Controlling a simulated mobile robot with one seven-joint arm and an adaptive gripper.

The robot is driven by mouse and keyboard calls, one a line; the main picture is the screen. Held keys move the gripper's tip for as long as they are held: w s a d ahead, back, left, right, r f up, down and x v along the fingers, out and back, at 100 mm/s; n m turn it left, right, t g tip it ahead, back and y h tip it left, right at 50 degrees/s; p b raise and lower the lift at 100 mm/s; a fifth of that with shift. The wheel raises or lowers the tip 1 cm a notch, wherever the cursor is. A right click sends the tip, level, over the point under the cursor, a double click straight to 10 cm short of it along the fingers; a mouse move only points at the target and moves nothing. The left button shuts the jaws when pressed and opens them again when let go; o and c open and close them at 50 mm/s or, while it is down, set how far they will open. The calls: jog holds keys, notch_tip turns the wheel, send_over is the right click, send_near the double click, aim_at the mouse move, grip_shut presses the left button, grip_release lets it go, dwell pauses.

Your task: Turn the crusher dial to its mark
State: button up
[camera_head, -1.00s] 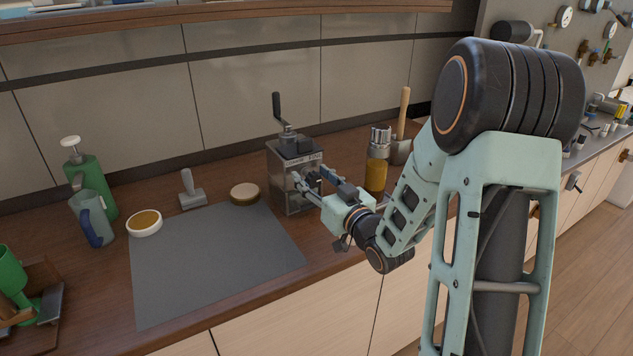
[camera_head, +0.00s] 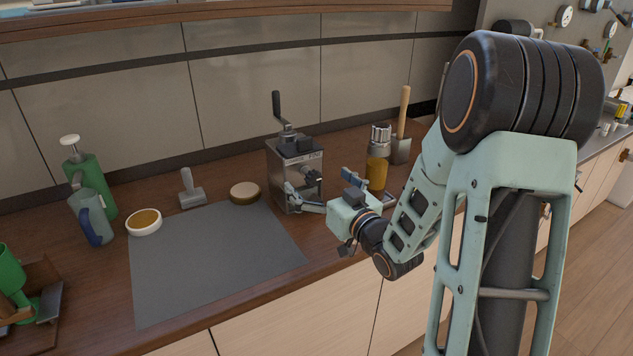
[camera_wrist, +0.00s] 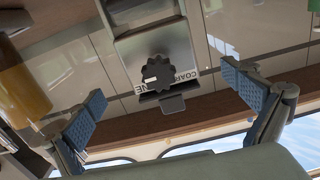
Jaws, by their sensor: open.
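The crusher (camera_head: 290,165) is a grey metal box with a crank on top, standing upright behind the right end of the grey mat. Its dark knobbed dial (camera_wrist: 158,73) is on the front face, with a white pointer mark on it. The dial also shows in the head view (camera_head: 311,173). My gripper (camera_head: 322,188) is open and empty in front of the dial. In the wrist view its blue-padded fingers (camera_wrist: 165,102) are spread wide on either side, apart from the dial.
An amber-filled jar (camera_head: 377,172) and a wooden-handled scoop (camera_head: 402,140) stand right of the crusher. The grey mat (camera_head: 215,260) is clear.

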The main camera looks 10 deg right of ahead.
aim_at(316, 179)
jog(key=shift+b+v, duration=0.4)
jog(key=shift+v, duration=2.2)
jog(key=shift+w, duration=0.1)
